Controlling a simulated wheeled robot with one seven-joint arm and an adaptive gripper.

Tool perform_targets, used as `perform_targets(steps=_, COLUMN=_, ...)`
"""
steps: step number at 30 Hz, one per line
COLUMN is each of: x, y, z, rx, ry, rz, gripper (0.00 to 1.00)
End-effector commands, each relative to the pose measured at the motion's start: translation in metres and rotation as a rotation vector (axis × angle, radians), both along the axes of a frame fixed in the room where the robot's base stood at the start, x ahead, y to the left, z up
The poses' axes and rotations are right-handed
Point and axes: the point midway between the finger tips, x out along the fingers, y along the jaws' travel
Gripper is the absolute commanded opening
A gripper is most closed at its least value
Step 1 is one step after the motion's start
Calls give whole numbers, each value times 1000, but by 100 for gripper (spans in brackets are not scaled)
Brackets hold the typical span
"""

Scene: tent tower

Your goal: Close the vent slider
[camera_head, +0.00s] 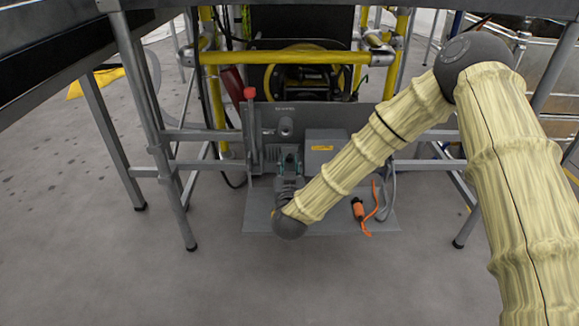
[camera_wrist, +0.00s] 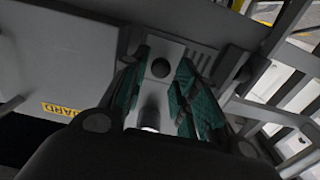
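My gripper (camera_head: 287,160) points at the grey panel (camera_head: 325,119) low under the frame. In the wrist view its two teal-padded fingers (camera_wrist: 158,85) stand apart, with a gap between them. A light grey piece with a dark round spot (camera_wrist: 160,68) shows between or behind the fingers. It may be the vent slider, but I cannot tell for sure. I cannot tell whether the fingers touch it. A short bright cylinder (camera_wrist: 150,118) shows lower in the gap. In the head view, my gripper and wrist hide this part of the panel.
A red-topped upright lever (camera_head: 250,95) stands left of my gripper. A grey box with a yellow label (camera_head: 322,147) is close on the right. An orange tool with a cord (camera_head: 358,209) lies on the grey base plate (camera_head: 330,222). Yellow pipes (camera_head: 285,58) cross behind.

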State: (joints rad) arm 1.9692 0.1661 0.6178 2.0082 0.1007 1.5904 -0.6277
Motion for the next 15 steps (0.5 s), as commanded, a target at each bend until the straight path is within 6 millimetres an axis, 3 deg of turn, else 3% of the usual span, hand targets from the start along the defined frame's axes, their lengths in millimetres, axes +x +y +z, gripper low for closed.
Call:
perform_targets(steps=6, x=19, y=0, z=-1, rx=0, ry=-1, rz=-1, gripper=29)
perform_targets(steps=15, x=22, y=0, z=0, rx=0, ry=0, rz=0, gripper=29)
